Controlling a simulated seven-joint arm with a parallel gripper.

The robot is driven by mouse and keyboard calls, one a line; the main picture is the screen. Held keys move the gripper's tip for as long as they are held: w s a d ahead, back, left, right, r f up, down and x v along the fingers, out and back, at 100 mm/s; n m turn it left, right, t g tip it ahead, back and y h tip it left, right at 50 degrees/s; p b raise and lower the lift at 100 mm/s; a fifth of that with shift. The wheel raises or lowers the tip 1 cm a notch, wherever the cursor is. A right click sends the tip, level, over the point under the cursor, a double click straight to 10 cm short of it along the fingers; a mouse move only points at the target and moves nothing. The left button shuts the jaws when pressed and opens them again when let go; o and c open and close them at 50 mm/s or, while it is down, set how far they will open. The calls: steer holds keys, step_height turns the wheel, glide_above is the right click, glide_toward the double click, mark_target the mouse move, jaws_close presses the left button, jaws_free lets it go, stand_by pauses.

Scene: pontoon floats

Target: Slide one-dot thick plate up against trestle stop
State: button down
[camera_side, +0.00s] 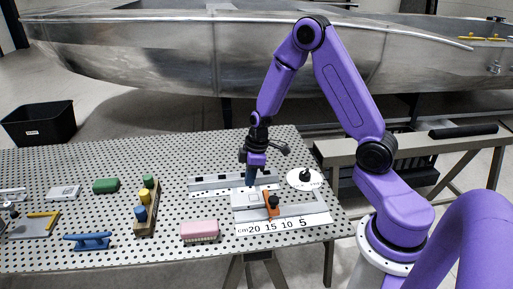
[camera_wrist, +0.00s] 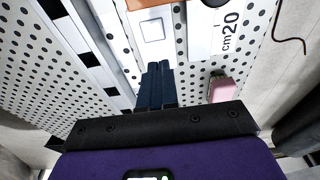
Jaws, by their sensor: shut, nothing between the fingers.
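A pale grey plate (camera_side: 243,201) lies flat at the right end of the perforated table, between the rail and the ruler. In the wrist view a pale plate (camera_wrist: 152,48) with a square outline shows just beyond my fingertips; I cannot make out a single dot on it. An orange block with a black knob (camera_side: 270,199), possibly the trestle stop, stands at the plate's right; its orange edge (camera_wrist: 147,3) shows at the top of the wrist view. My gripper (camera_side: 250,185) is shut and empty, pointing down at the plate's far-left side. Whether its tips touch the plate is unclear.
A rail with dark squares (camera_side: 210,186) runs behind the plate, and a white ruler (camera_side: 285,225) in front. A white disc with a black knob (camera_side: 300,183) is at the right. A pink brush (camera_side: 199,230), blue cleat (camera_side: 88,241) and wooden peg block (camera_side: 147,222) stand left.

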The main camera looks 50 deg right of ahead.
step_height(320, 180, up, 11)
glide_above(245, 198)
steer(key=s+d, duration=0.2)
steer(key=s, duration=0.1)
steer(key=shift+s+d, duration=0.1)
steer(key=shift+d, duration=0.1)
steer(key=c, duration=1.1)
jaws_free()
steer(key=shift+a, duration=0.1)
steer(key=o, duration=0.5)
steer(key=shift+w+a+f, duration=0.1)
steer(key=shift+w+a, duration=0.05)
steer(key=shift+w, duration=0.15)
steer(key=shift+o, duration=0.8)
steer(key=shift+w+a+f+g+h, duration=0.4)
steer(key=shift+w+a+g, duration=0.1)
steer(key=shift+w, duration=0.1)
steer(key=shift+w+a+f+h, duration=0.3)
steer(key=shift+w+a, duration=0.15)
steer(key=shift+w, duration=0.2)
step_height(245, 198, down, 17)
steer(key=shift+f, duration=0.2)
